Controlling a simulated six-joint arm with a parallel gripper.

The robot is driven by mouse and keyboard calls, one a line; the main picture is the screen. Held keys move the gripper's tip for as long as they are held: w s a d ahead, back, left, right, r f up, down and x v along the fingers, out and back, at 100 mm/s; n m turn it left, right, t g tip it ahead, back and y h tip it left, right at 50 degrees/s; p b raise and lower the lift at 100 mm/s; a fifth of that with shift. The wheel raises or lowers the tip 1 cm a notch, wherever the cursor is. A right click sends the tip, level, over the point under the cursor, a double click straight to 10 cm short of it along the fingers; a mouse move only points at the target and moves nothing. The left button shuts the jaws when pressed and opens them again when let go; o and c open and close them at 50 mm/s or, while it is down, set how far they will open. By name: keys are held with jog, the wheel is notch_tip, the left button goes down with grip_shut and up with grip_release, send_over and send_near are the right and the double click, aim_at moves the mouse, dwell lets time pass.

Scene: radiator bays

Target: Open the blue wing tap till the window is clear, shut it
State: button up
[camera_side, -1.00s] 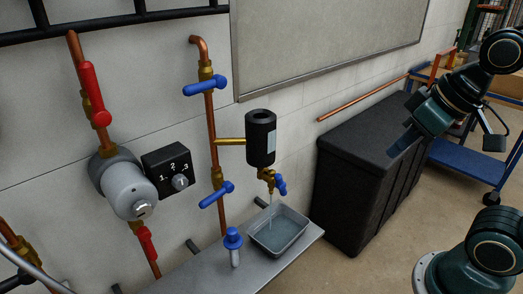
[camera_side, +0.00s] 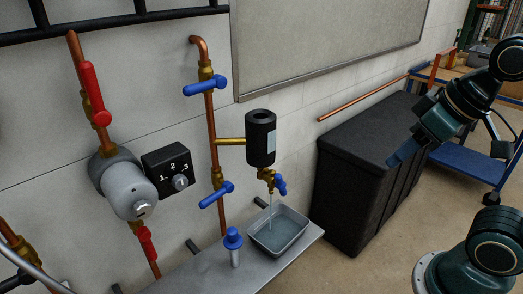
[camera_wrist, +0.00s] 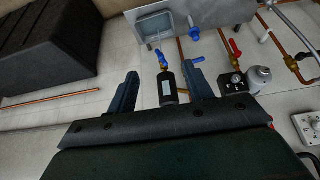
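The blue wing tap (camera_side: 280,184) sits on a brass fitting under a black cylinder (camera_side: 260,130). A pale, slightly bluish window strip (camera_side: 271,141) shows on the cylinder's right side; its contents are too small to tell. A thin stream runs from the brass spout into a grey tray (camera_side: 262,243). My gripper (camera_side: 396,161) is in the air right of the tap, above the black chest, touching nothing. In the wrist view my gripper (camera_wrist: 163,69) is open and empty, its fingers framing the cylinder (camera_wrist: 167,95) and the wing tap (camera_wrist: 161,55) beyond.
Two blue lever handles (camera_side: 205,87) (camera_side: 216,194) are on the copper pipe. A blue-capped bottle-like piece (camera_side: 233,240) stands by the tray on a metal shelf (camera_side: 190,277). Red levers (camera_side: 95,92) and a numbered black box (camera_side: 168,170) are left. A black chest (camera_side: 345,145) stands right.

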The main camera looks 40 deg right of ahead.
jog(key=w+g, duration=0.1)
jog(key=w, duration=0.7)
jog(key=n+g+h, duration=0.2)
jog(key=g+h, duration=0.2)
send_over(281, 184)
jog(key=a, duration=0.4)
notch_tip(281, 184, down, 16)
jog(key=shift+d+f, duration=0.1)
jog(key=shift+d, duration=0.1)
jog(key=shift+f, duration=0.1)
jog(key=x, duration=1.3)
jog(key=shift+w+d+f, duration=0.1)
jog(key=shift+w+f, duration=0.05)
jog(key=shift+f, duration=0.1)
jog(key=c, duration=1)
